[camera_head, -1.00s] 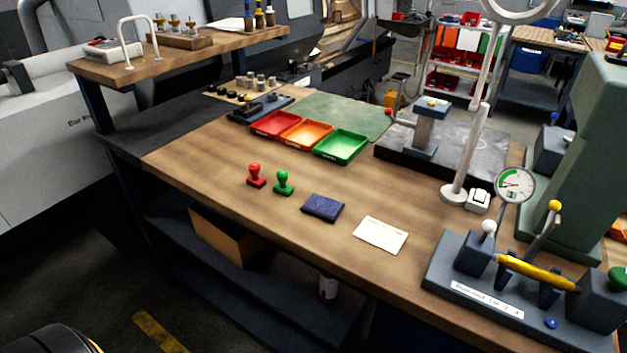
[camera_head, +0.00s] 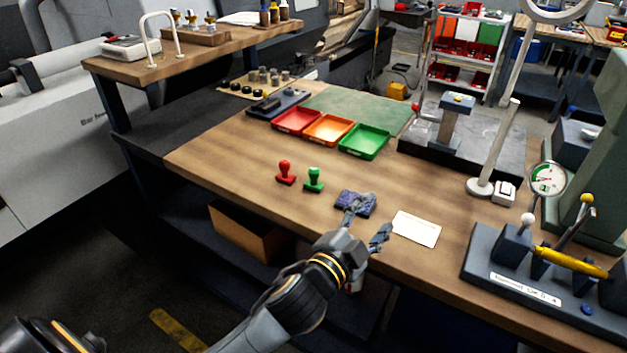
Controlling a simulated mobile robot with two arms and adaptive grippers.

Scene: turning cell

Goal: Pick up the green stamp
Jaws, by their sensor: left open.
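The green stamp (camera_head: 314,180) stands upright on the wooden bench, just right of the red stamp (camera_head: 286,172). My left gripper (camera_head: 367,221) is open and empty. It reaches in over the bench's front edge, to the right of and nearer than the green stamp, apart from it. One finger covers part of the dark blue ink pad (camera_head: 362,199); I cannot tell whether it touches the pad. My right gripper is not in view.
A white card (camera_head: 416,229) lies right of the gripper. Red (camera_head: 297,121), orange (camera_head: 328,130) and green (camera_head: 364,142) trays stand behind the stamps. A gauge fixture (camera_head: 515,276) stands at the right. Bare wood surrounds the stamps.

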